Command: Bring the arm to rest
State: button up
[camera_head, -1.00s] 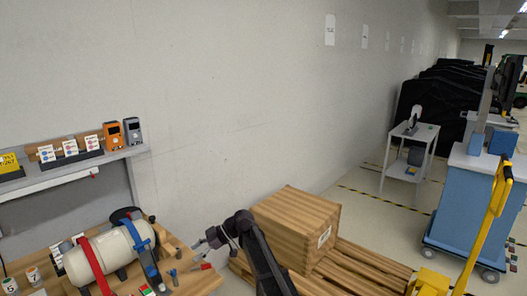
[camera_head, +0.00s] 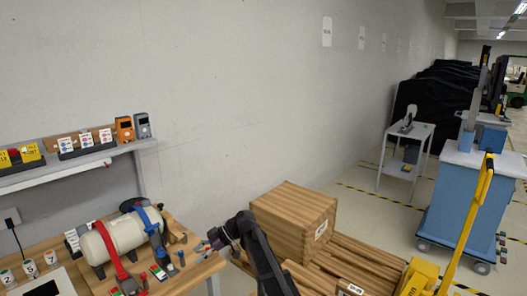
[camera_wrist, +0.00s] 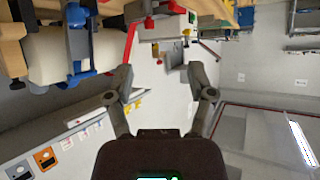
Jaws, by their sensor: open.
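My gripper (camera_head: 204,246) is open and empty at the right end of the wooden workbench (camera_head: 208,271), in the head view. My dark arm reaches up to it from the bottom edge. In the wrist view both fingers of my gripper (camera_wrist: 160,82) stand apart with nothing between them. The white cylinder (camera_head: 126,232) with red and blue straps lies on the bench to the left of my gripper. I cannot tell the exact gap between my fingers and the bench.
A wooden crate (camera_head: 291,222) stands on a pallet (camera_head: 365,262) just right of my arm. A blue cart (camera_head: 455,195), a yellow handle (camera_head: 474,215) and a white side table (camera_head: 408,140) are farther right. A grey shelf (camera_head: 75,165) with small devices hangs above the bench.

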jog(key=s+d+f+m+t+h+b, duration=0.1)
jog(key=s+d+f+m+h, duration=0.2)
jog(key=d+m, duration=0.4)
jog(key=s+d+f+m+t+h+b, duration=0.1)
jog(key=s+d+f+m+h, duration=0.3)
jog(key=d, duration=1.4)
jog(key=s+d+f+m+t+h, duration=0.2)
jog(key=s+d+f+m+h, duration=0.2)
jog(key=s+d+m, duration=0.6)
jog(key=d+f, duration=0.1)
jog(key=d, duration=0.2)
jog(key=shift+s+d+f+b, duration=0.15)
jog(key=shift+d+f+b, duration=0.15)
jog(key=shift+b, duration=0.1)
